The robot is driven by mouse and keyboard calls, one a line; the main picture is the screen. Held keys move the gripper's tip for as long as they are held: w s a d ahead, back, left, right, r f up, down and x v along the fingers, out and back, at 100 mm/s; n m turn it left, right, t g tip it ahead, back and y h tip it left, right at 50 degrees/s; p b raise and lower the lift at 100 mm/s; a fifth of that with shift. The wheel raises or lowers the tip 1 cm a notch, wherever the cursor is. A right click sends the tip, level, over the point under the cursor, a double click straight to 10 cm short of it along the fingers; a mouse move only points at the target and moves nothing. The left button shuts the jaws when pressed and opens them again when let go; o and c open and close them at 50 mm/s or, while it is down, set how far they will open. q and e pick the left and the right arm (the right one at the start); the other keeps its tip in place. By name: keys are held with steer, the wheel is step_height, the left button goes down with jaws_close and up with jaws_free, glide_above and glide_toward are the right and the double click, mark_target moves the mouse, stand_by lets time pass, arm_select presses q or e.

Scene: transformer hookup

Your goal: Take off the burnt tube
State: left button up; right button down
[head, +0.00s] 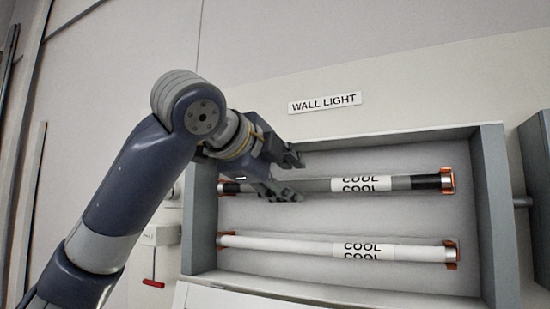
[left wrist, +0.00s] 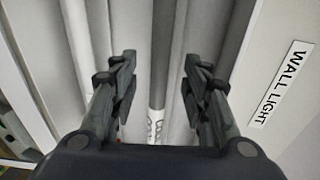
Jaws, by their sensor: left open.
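The burnt tube (head: 402,183), grey with blackened ends and a white COOL label, sits in the upper pair of holders of the wall light. A clean white tube (head: 290,244), also labelled COOL, sits in the lower pair. My left gripper (head: 294,178) is open in front of the burnt tube, left of its label, and hides part of it. In the left wrist view the burnt tube (left wrist: 163,55) runs between the two open fingers (left wrist: 158,82), apart from both. My right gripper is not in view.
The grey light housing (head: 492,200) has raised side walls around the tubes. A WALL LIGHT sign (head: 325,103) is above it. A small white box (head: 161,235) with a red-handled lever (head: 153,283) is at the lower left. Bare wall lies above.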

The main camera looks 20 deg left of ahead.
mark_target(298, 183)
arm_select(q)
steer(key=p+x, duration=0.1)
steer(key=x, duration=0.3)
steer(key=shift+d+r, duration=0.1)
steer(key=shift+d, duration=0.1)
steer(key=shift+x, duration=0.75)
steer(key=shift+a, duration=0.15)
steer(key=shift+s+a, duration=0.1)
steer(key=shift+s, duration=0.1)
steer(key=shift+w, duration=0.1)
steer(key=c, duration=0.5)
jaws_close()
steer(key=shift+c, duration=1.6)
jaws_free()
jaws_close()
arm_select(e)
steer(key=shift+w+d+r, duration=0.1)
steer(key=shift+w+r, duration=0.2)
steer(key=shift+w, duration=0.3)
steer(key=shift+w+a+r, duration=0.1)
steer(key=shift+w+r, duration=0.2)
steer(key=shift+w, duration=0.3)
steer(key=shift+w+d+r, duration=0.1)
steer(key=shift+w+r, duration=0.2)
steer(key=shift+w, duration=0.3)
